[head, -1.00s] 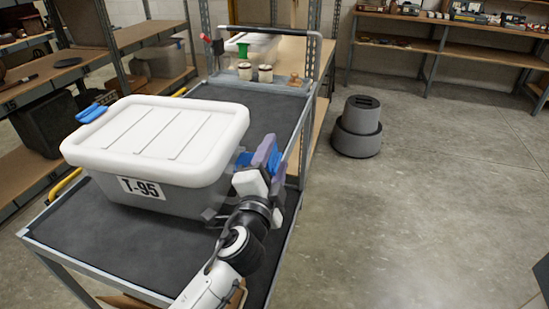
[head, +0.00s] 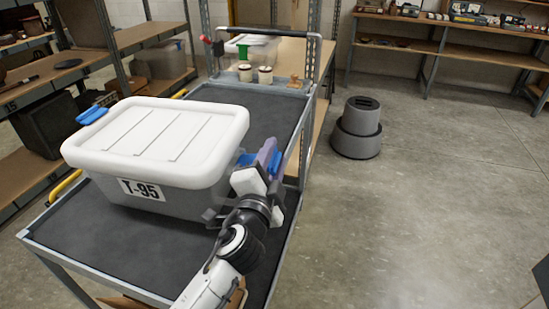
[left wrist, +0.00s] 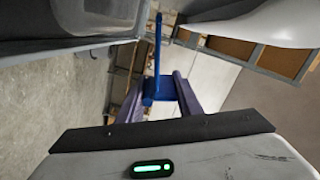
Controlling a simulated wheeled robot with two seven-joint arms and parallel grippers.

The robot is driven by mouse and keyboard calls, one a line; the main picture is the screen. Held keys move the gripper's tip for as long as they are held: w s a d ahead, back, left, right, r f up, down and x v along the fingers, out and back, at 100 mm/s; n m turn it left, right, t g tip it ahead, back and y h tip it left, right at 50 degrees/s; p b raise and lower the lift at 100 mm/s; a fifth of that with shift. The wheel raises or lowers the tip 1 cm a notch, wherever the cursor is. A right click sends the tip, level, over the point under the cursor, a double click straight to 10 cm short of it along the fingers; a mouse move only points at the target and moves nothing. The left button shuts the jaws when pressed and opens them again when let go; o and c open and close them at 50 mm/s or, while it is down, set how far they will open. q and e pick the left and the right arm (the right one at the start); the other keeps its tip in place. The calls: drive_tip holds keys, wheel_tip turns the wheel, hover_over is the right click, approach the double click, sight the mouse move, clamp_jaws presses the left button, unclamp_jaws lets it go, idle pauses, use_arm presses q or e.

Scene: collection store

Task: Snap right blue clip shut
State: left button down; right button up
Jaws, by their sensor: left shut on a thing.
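A grey tote (head: 165,196) with a white lid (head: 160,135) and a T-95 label stands on the cart. My left gripper (head: 270,156) is at the tote's right side, below the lid rim. It is shut on the right blue clip (head: 275,164), which is mostly hidden by the fingers in the head view. In the left wrist view the blue clip (left wrist: 160,88) shows between the two purple fingers. The left blue clip (head: 92,115) sticks outward from the lid's left side. My right gripper is not in view.
The tote sits on the dark cart top (head: 260,108), with two small jars (head: 255,74) and another bin (head: 250,48) farther back. Shelves stand at left and back. A grey stepped drum (head: 358,128) stands on the open floor to the right.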

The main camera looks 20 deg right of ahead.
use_arm(q)
drive_tip(key=r+n, duration=0.1)
drive_tip(key=r+n+p, duration=0.1)
drive_tip(key=shift+w+a+n, duration=0.2)
drive_tip(key=shift+a+n, duration=0.15)
drive_tip(key=shift+n, duration=0.05)
drive_tip(key=shift+w+a+r+n+p, duration=0.1)
drive_tip(key=shift+a+r+n+p, duration=0.1)
drive_tip(key=shift+r+n+p, duration=0.25)
drive_tip(key=shift+w+a+r+n+p, duration=0.1)
drive_tip(key=shift+a+n+p, duration=0.1)
drive_tip(key=shift+n, duration=0.35)
drive_tip(key=shift+w+a+r+p, duration=0.2)
drive_tip(key=shift+a+r+p, duration=0.1)
drive_tip(key=shift+r+p, duration=0.15)
drive_tip(key=shift+a, duration=0.1)
drive_tip(key=shift+w, duration=0.1)
drive_tip(key=c, duration=1.3)
unclamp_jaws()
drive_tip(key=shift+o, duration=0.2)
drive_tip(key=shift+f, duration=0.1)
drive_tip(key=v, duration=1)
